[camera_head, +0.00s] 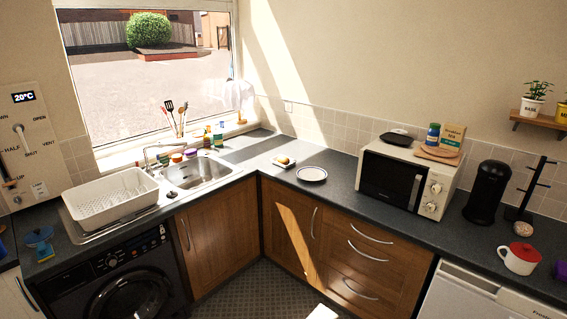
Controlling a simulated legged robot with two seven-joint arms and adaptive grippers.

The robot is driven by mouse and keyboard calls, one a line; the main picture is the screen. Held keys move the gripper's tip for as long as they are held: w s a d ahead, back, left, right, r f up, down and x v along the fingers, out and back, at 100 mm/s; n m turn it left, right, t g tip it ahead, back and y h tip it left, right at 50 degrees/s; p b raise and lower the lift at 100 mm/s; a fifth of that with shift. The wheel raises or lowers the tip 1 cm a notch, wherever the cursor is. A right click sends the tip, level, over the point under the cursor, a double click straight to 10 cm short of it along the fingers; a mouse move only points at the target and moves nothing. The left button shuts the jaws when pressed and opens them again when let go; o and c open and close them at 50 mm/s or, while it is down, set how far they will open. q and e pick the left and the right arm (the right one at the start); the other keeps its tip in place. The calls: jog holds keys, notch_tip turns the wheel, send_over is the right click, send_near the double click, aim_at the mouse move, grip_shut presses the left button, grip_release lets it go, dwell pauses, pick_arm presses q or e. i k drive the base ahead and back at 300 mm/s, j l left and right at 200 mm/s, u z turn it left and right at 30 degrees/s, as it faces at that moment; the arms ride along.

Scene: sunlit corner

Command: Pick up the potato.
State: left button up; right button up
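A small round, pinkish-beige lump (523,229) lies on the right-hand counter, at the foot of the black mug stand; it looks like the potato, but it is too small to be certain. A small yellow-brown item (283,160) lies on a white dish near the corner of the counter; I cannot tell what it is. Neither of my grippers shows clearly. Only a pale piece at the bottom edge is visible, and I cannot tell what it is.
Around the lump stand the black mug stand (530,190), a black coffee machine (487,192) and a white mug with a red top (519,258). A microwave (407,183) stands further left. A plate (312,174) lies near the corner.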

aim_at(285, 161)
jog(key=i+z, duration=0.2)
jog(key=z, duration=0.15)
jog(key=i+j+z, duration=0.15)
jog(key=z, duration=0.2)
jog(key=i+j+z, duration=0.2)
jog(key=z, duration=0.2)
